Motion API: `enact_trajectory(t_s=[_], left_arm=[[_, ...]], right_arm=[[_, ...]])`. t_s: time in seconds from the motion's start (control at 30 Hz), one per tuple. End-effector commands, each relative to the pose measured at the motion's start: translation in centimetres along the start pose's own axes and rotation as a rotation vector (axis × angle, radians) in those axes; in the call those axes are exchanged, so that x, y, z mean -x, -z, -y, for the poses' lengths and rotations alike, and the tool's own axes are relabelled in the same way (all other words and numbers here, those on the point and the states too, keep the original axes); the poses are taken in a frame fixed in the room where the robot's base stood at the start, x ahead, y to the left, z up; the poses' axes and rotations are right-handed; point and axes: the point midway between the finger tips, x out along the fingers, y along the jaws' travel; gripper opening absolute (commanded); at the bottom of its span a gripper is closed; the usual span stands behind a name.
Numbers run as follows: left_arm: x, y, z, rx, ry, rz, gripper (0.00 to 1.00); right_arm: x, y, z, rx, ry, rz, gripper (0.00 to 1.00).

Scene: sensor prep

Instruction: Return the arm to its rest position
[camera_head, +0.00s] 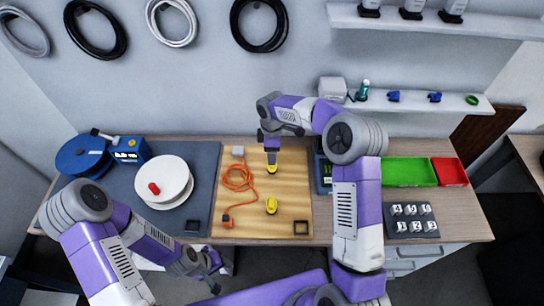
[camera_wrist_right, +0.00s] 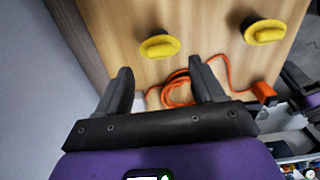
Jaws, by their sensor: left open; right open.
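My right arm reaches in from the right over the wooden board (camera_head: 290,222). My right gripper (camera_head: 271,152) points down at the board's back part, near a yellow piece (camera_head: 271,169). In the right wrist view the right gripper (camera_wrist_right: 162,82) is open with nothing between its fingers. A yellow piece (camera_wrist_right: 159,46) lies beyond its fingertips, apart from them. A second yellow piece (camera_head: 271,205) lies nearer the board's front. My left gripper (camera_head: 212,274) is open and empty, low in front of the table edge. Its fingers are small in the head view.
An orange cable (camera_head: 238,180) lies coiled on the board's left side. A white spool (camera_head: 163,182) and a blue reel (camera_head: 82,155) stand on the grey mat at left. A green bin (camera_head: 408,171), a red bin (camera_head: 450,171) and a dark numbered block (camera_head: 410,220) are at right.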

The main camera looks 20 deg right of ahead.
Motion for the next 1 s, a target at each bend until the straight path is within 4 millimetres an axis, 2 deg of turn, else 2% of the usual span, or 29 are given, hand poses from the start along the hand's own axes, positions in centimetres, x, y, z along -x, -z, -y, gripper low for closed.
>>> enact_trajectory(t_s=[0.03, 0.2, 0.77, 0.87, 1.0], left_arm=[[0.0, 0.0, 0.0, 0.0, 0.0, 0.0, 0.43], [0.0, 0.0, 0.0, 0.0, 0.0, 0.0, 0.43], [0.2, 0.0, -0.1, 0.0, 0.0, 0.0, 0.43], [1.4, -0.1, -0.5, 0.0, 0.0, 0.0, 0.43], [4.0, -0.2, -1.5, 0.0, 0.0, 0.0, 0.43]], right_arm=[[0.8, 0.0, -0.1, 0.0, -0.003, 0.0, 0.68], [2.0, 0.0, 0.0, -0.001, -0.001, 0.0, 0.68], [2.3, 0.0, 0.0, 0.0, 0.0, 0.0, 0.68], [3.5, 0.0, 0.0, 0.0, 0.0, 0.0, 0.68], [6.4, 0.0, 0.0, 0.0, -0.001, 0.0, 0.68]])
